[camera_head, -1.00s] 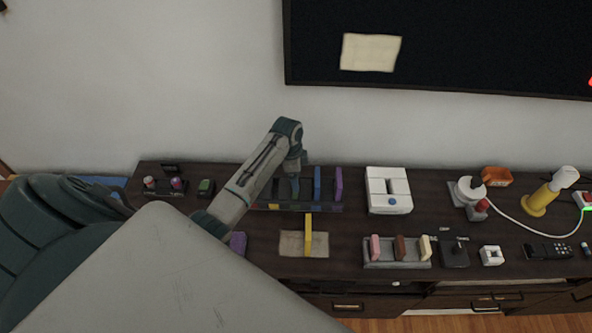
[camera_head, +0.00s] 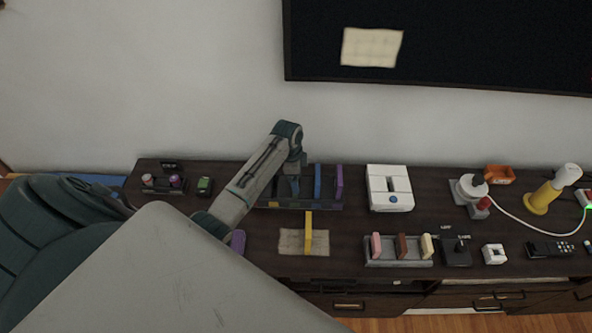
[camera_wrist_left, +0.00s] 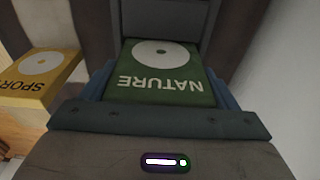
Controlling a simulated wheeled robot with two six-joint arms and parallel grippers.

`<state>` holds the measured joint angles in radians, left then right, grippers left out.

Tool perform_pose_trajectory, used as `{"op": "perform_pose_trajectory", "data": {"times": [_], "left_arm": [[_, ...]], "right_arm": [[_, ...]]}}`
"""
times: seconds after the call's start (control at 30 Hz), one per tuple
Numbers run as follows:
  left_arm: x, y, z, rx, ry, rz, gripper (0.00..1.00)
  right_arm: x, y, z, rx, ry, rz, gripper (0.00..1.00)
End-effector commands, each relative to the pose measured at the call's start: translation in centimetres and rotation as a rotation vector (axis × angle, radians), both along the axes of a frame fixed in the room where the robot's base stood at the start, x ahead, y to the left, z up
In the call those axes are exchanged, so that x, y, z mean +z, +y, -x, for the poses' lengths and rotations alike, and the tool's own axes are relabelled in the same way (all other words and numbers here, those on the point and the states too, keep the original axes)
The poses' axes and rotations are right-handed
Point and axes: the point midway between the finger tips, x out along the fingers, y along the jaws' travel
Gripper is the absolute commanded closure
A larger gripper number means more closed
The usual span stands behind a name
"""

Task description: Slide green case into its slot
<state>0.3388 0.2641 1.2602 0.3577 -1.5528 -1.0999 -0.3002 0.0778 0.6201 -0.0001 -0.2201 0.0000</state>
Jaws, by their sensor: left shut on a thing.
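The green case (camera_wrist_left: 160,88), labelled NATURE with a white disc print, is between the blue fingers of my left gripper (camera_wrist_left: 160,78), which is shut on it. In the head view my left gripper (camera_head: 290,185) is at the left part of the dark slotted rack (camera_head: 300,206). The arm hides most of the green case there, and I cannot tell how deep it sits in a slot. A blue case (camera_head: 317,182) and a purple case (camera_head: 339,183) stand upright in the rack's right part. My right gripper is out of view.
A yellow case (camera_head: 308,232) stands on a beige mat (camera_head: 290,242) in front of the rack; a yellow SPOR-lettered case (camera_wrist_left: 38,75) shows in the wrist view. A white box (camera_head: 390,188) and a grey holder (camera_head: 398,263) stand to the right. The wall is behind.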

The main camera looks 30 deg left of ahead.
Motion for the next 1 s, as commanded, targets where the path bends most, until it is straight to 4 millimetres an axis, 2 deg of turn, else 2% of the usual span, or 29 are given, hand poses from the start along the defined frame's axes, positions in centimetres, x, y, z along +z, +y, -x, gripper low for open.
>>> {"op": "perform_pose_trajectory", "data": {"times": [0.87, 0.9, 1.0], "left_arm": [[-2.3, 0.0, 0.0, 0.0, 0.0, 0.0, 0.42], [-2.3, 0.0, 0.0, 0.0, -0.001, -0.001, 0.17], [-2.2, 0.0, 0.0, 0.0, -0.001, -0.001, 0.0]], "right_arm": [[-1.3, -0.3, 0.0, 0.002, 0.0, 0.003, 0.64], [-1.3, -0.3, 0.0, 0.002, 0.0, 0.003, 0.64], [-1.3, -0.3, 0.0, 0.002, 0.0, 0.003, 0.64]]}}
